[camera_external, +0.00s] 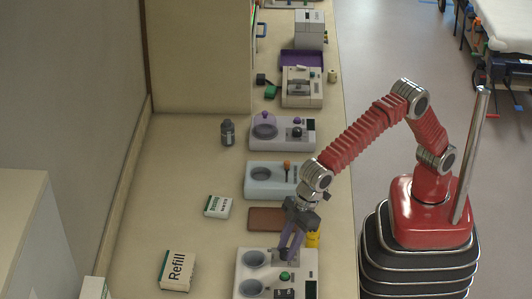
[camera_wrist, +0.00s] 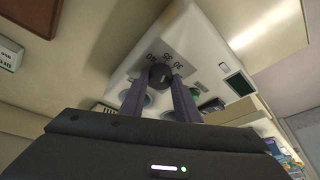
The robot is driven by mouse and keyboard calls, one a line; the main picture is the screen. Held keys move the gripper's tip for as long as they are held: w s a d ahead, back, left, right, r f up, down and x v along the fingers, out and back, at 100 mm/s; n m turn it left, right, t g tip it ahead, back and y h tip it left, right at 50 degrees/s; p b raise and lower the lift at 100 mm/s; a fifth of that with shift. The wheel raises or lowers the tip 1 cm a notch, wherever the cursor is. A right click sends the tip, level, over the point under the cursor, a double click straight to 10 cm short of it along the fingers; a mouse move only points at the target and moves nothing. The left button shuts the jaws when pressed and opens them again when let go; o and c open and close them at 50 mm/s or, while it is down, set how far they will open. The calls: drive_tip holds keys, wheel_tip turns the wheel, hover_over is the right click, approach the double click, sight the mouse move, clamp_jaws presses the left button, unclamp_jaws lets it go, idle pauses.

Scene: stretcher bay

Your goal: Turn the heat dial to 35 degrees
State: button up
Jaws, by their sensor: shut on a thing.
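A white device (camera_external: 243,276) with two round wells stands at the near end of the counter. It also shows tilted in the wrist view (camera_wrist: 205,50). On it, in the wrist view, is a dark round dial (camera_wrist: 160,75) with small printed numbers beside it, seen turned around; one looks like 35. Where the dial's pointer stands I cannot tell. My gripper (camera_external: 289,246) reaches down onto the device, its purple fingers shut on the dial, one on each side in the wrist view (camera_wrist: 160,88). The fingers largely hide the dial in the external view.
A green button (camera_external: 284,276) and a dark display (camera_external: 310,289) are on the same device. A brown pad (camera_external: 265,219) and a yellow object (camera_external: 313,239) lie close behind. A light-blue device (camera_external: 256,190) stands farther back.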

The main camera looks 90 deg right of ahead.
drive_tip(key=o, duration=1)
drive_tip(key=shift+o, duration=0.2)
drive_tip(key=shift+r, duration=0.15)
drive_tip(key=v, duration=1.3)
drive_tip(key=shift+r, duration=0.25)
drive_tip(key=s+d+f+m+h, duration=0.1)
drive_tip(key=s+d, duration=0.6)
drive_tip(key=d, duration=0.7)
drive_tip(key=s+d+f+m+t+h, duration=0.1)
drive_tip(key=s+d+f+m, duration=0.2)
drive_tip(key=s+d, duration=0.4)
drive_tip(key=s+d+f+m+t+h, duration=0.1)
drive_tip(key=s+d, duration=0.7)
drive_tip(key=d, duration=1.4)
drive_tip(key=shift+f+m, duration=0.45)
drive_tip(key=shift+m, duration=0.35)
